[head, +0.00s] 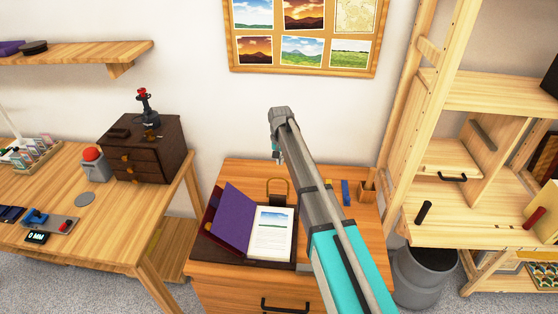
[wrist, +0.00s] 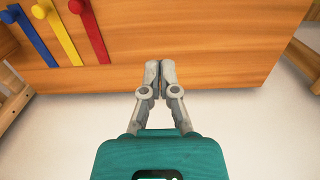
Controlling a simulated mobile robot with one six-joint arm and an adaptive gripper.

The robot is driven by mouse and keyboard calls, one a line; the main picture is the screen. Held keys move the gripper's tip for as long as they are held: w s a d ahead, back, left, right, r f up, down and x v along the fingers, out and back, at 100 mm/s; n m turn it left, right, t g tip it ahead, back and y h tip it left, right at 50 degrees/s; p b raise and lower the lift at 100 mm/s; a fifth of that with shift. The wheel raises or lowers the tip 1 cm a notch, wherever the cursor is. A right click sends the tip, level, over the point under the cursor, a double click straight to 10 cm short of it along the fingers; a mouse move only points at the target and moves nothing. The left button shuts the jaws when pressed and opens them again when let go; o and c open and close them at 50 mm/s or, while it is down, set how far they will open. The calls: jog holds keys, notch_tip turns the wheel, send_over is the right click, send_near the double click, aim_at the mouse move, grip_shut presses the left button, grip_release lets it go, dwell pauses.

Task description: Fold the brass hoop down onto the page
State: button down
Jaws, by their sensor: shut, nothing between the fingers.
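The brass hoop (head: 278,188) stands raised at the top edge of the white printed page (head: 271,232) in the head view. The page lies in an open purple folder (head: 235,216) on a dark board on the small wooden cabinet. My gripper (head: 278,158) appears above and behind the hoop in the head view, small and partly hidden by my arm. The wrist view shows its two grey fingers (wrist: 160,76) shut together with nothing between them. The hoop and page are outside the wrist view.
Blue (wrist: 31,36), yellow (wrist: 58,33) and red (wrist: 89,30) strips with round knobs lie on the cabinet top (wrist: 200,45). A wooden holder (head: 367,188) stands at its right. A wooden desk (head: 75,215) is left; shelving (head: 480,235) is right.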

jog(key=s+f+b, duration=0.1)
jog(key=s, duration=0.1)
jog(key=s+f+b, duration=0.1)
jog(key=s+f, duration=0.1)
dwell(0.8)
jog(key=shift+w+a, duration=0.1)
jog(key=shift+a, duration=0.05)
dwell(0.3)
